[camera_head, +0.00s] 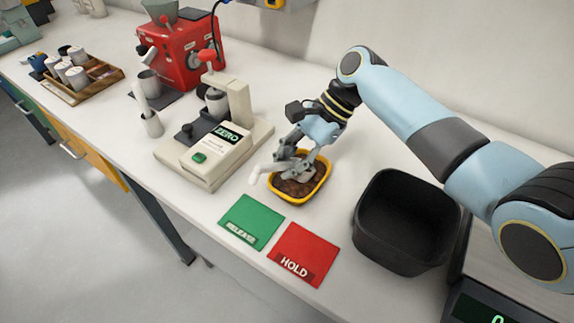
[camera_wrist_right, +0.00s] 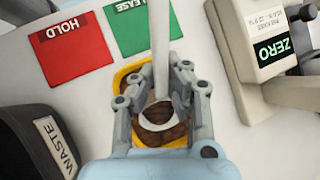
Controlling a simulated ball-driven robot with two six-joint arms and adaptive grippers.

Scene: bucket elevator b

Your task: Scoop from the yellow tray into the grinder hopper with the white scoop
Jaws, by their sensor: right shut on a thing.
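The yellow tray (camera_head: 325,184) holds dark brown contents and stands on the white table. It also shows in the right wrist view (camera_wrist_right: 122,75). My right gripper (camera_head: 292,168) is down over the tray, its fingers closed around the white scoop (camera_head: 256,174). In the right wrist view the scoop's pale handle (camera_wrist_right: 159,35) passes between the fingers, and its rounded end lies over the brown contents. The gripper hides part of the scoop, so I cannot tell how full it is. The red grinder (camera_head: 192,58) stands at the back with a grey-green hopper (camera_head: 160,10) on top. My left gripper is not in view.
A beige ZERO device (camera_head: 228,150) stands left of the tray. Green RELEASE (camera_head: 250,220) and red HOLD (camera_head: 300,255) mats lie in front. A black waste bin (camera_head: 385,235) stands to the right. A wooden cup rack (camera_head: 95,85) is far left.

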